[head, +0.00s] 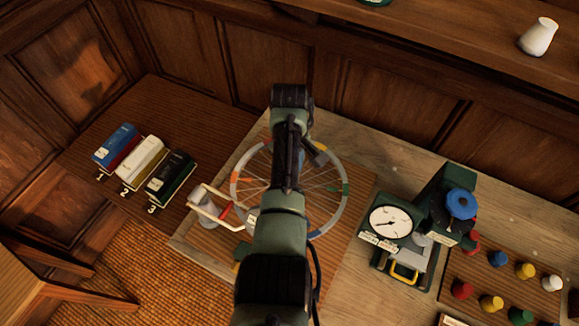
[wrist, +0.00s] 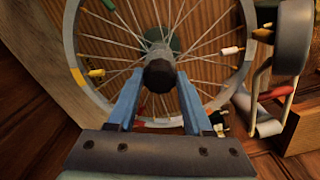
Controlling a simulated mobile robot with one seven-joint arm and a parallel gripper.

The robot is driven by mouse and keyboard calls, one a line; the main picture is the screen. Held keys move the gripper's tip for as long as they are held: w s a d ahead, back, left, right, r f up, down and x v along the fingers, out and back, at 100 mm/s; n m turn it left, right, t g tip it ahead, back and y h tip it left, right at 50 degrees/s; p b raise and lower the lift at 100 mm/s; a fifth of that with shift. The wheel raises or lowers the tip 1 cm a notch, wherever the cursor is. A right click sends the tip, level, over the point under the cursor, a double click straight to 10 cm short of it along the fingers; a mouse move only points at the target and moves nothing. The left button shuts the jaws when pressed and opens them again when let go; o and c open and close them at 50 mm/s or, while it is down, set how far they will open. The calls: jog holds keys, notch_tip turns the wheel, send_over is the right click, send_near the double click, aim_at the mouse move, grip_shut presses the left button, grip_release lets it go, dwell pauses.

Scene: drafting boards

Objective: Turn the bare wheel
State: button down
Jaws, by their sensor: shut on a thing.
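The bare wheel (head: 344,205) lies flat on the wooden board, with a grey rim, thin spokes and coloured marks around it. My arm covers much of it in the head view. In the wrist view the wheel rim (wrist: 70,45) surrounds a dark round hub knob (wrist: 159,75). The two blue fingers of my gripper (wrist: 158,88) are shut on this knob from either side. Small yellow, white and red pieces sit on some spokes. In the head view my gripper is mostly hidden behind my arm.
A grey post with a pale frame and red part (head: 208,208) stands close at the wheel's left. A green dial machine (head: 392,220) with a blue knob stands at right, beside a rack of coloured pegs (head: 500,285). Three numbered books (head: 140,160) lie at left.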

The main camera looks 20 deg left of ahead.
jog(key=shift+n, duration=0.9)
jog(key=shift+r, duration=0.1)
jog(key=shift+c, duration=1.5)
grip_release()
notch_tip(320, 180, up, 13)
